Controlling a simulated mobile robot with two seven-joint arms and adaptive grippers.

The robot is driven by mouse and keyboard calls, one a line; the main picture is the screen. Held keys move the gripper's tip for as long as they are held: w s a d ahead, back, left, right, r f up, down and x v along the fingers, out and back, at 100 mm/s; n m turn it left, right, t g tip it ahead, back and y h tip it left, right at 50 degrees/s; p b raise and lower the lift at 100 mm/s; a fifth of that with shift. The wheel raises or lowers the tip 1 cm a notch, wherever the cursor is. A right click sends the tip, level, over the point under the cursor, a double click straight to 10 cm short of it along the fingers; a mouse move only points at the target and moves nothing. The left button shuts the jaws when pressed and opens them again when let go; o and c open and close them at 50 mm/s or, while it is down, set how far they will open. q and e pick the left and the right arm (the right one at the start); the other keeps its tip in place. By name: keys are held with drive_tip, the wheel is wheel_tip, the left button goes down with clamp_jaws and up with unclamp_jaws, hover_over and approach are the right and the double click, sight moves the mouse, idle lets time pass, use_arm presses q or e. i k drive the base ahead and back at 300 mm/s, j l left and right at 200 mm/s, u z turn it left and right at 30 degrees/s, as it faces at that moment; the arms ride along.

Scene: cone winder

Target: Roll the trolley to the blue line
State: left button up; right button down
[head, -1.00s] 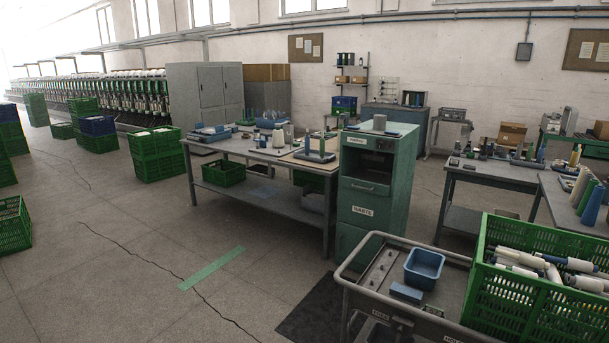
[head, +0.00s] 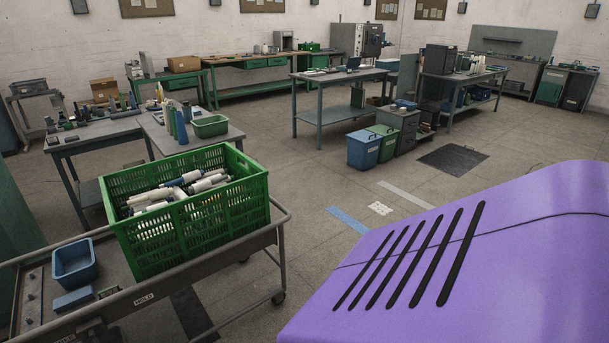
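The grey trolley (head: 108,268) stands at the lower left of the head view. Its near left part is cut off by the frame. A green crate (head: 190,240) full of bobbins or cones sits on it, with a small blue bin (head: 75,263) and a small blue block (head: 73,299) to the left. A label on its near edge reads "HOLD". The blue line (head: 348,219) is a short strip on the floor, right of the trolley and apart from it. Neither of my grippers shows.
A grey line (head: 406,194) and a white patterned floor patch (head: 380,208) lie near the blue line. A blue bin (head: 362,151) and a dark mat (head: 452,160) are beyond. A purple slotted surface (head: 500,270) covers the lower right. Floor between trolley and blue line looks clear.

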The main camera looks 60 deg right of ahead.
sight(146, 312)
drive_tip(key=l+z, duration=0.35)
drive_tip(key=i+l+z, duration=0.15)
drive_tip(key=z, duration=0.2)
drive_tip(key=i+l+z, duration=0.1)
drive_tip(key=l+z, duration=0.2)
drive_tip(key=i+l, duration=0.2)
drive_tip(key=l, duration=0.2)
drive_tip(key=i+l+z, duration=0.15)
drive_tip(key=l, duration=0.25)
drive_tip(key=i+l, duration=0.2)
drive_tip(key=l, duration=0.2)
drive_tip(key=k+l+u, duration=0.15)
drive_tip(key=l, duration=0.4)
drive_tip(key=k+l+u, duration=0.15)
drive_tip(key=k+l, duration=0.25)
drive_tip(key=k+l+u, duration=0.1)
drive_tip(key=k+l, duration=0.25)
drive_tip(key=l, duration=0.2)
drive_tip(key=i+u, duration=0.1)
drive_tip(key=i, duration=0.4)
drive_tip(key=i+l+u, duration=0.1)
drive_tip(key=i, duration=0.4)
drive_tip(key=i+l+u, duration=0.15)
drive_tip(key=i, duration=0.35)
drive_tip(key=i+l+u, duration=0.1)
drive_tip(key=i, duration=0.4)
drive_tip(key=i+l+u, duration=0.1)
drive_tip(key=i+l, duration=0.25)
drive_tip(key=i, duration=0.1)
